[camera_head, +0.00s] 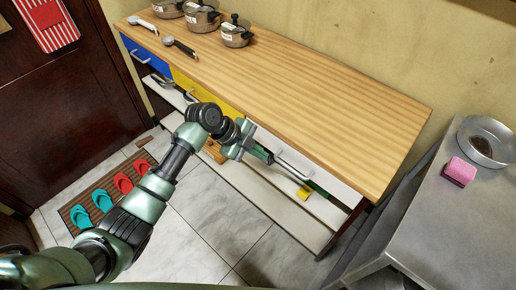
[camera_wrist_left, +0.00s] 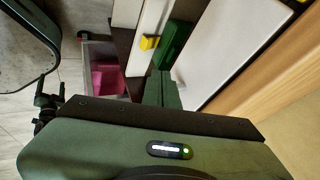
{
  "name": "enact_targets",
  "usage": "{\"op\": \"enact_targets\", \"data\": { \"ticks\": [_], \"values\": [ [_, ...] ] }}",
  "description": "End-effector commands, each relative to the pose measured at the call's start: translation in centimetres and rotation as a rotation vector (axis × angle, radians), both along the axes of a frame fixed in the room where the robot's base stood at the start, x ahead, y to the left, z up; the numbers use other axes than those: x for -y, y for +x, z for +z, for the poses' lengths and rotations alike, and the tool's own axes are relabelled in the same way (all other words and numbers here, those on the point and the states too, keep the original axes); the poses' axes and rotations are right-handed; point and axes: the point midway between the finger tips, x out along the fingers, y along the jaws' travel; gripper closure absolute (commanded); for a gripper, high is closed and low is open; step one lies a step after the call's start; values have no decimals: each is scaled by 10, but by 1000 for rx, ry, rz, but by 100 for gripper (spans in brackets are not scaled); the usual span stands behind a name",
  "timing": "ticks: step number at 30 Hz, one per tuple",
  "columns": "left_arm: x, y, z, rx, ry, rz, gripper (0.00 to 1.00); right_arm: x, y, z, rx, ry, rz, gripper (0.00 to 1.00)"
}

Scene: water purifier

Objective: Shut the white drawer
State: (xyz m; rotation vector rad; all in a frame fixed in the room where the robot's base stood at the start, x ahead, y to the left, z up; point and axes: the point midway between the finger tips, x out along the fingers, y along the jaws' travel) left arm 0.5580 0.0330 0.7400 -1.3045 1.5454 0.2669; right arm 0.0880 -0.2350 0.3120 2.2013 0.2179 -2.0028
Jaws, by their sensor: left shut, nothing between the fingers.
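The white drawer front (camera_head: 325,178) sits under the right end of the wooden counter, with a pale bar handle (camera_head: 295,170) on it. I cannot tell clearly how far the drawer stands out. My left gripper (camera_head: 264,154) is shut and empty, close to the left end of that handle; I cannot tell whether it touches the drawer. In the left wrist view, the shut fingers (camera_wrist_left: 163,78) point toward a large white panel (camera_wrist_left: 235,45), which looks like the drawer front. My right gripper is not in view.
A yellow object (camera_head: 303,192) and something green lie below the drawer. Yellow (camera_head: 205,92) and blue (camera_head: 146,56) drawers are further left. Pots (camera_head: 236,32) stand on the wooden counter (camera_head: 300,90). A metal table (camera_head: 440,225) is at right. Slippers (camera_head: 123,183) lie on a floor mat.

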Motion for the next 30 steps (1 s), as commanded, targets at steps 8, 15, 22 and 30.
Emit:
{"op": "enact_targets", "data": {
  "ticks": [8,15,22,30],
  "values": [
    [-28,-5,35,3,4,-1,100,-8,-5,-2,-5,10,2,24],
    [-51,-11,66,1,5,0,100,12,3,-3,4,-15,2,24],
    [-59,-14,78,-2,3,-1,100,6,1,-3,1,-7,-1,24],
    [-64,-10,55,-53,-5,98,100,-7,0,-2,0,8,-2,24]
  ]
}}
